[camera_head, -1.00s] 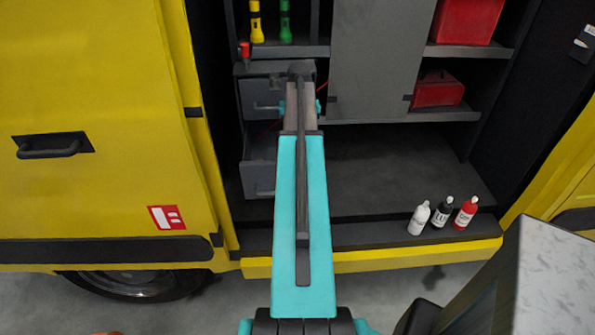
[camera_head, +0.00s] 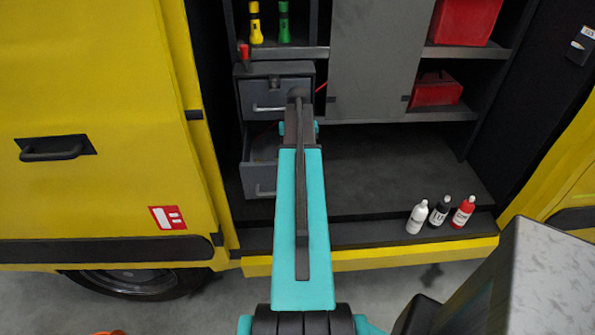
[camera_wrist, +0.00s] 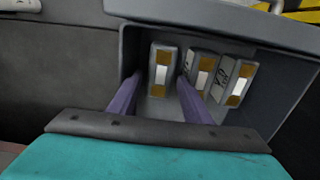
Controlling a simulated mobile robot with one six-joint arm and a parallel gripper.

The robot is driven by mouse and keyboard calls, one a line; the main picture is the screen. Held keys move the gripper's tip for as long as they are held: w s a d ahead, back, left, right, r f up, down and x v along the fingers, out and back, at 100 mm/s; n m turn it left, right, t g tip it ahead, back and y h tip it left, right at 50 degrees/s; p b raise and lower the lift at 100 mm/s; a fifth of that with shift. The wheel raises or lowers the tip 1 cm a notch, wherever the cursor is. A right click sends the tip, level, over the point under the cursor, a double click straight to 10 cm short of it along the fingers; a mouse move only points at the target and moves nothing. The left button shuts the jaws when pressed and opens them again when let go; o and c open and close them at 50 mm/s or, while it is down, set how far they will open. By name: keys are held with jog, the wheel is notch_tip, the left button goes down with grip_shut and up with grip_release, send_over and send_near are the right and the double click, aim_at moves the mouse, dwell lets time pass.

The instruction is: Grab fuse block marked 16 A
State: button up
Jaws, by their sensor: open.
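In the wrist view, three grey fuse blocks with brown ends and pale middle bands stand in a row in an open drawer (camera_wrist: 267,24): a left block (camera_wrist: 162,70), a middle block (camera_wrist: 203,73) and a right block (camera_wrist: 239,84). The markings are too small to read, so I cannot tell which is 16 A. My gripper (camera_wrist: 158,78) is open, its two purple fingers reaching into the drawer on either side of the left block. In the head view my arm hides the gripper and blocks; the open lower drawer (camera_head: 258,180) shows beside it.
A closed upper drawer (camera_head: 277,96) sits above the open one. A red-topped item (camera_head: 244,51) is at the cabinet's left edge. A grey panel (camera_head: 375,60) is to the right. White (camera_head: 417,217), black (camera_head: 440,211) and red (camera_head: 464,211) bottles stand on the right ledge.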

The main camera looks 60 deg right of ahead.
jog(key=shift+f, duration=0.1)
jog(key=shift+w+f+p, duration=0.1)
jog(key=shift+f+p, duration=1.2)
jog(key=shift+f, duration=1.2)
jog(key=c, duration=1.1)
jog(key=shift+r, duration=0.15)
notch_tip(320, 180, up, 18)
jog(key=b, duration=0.5)
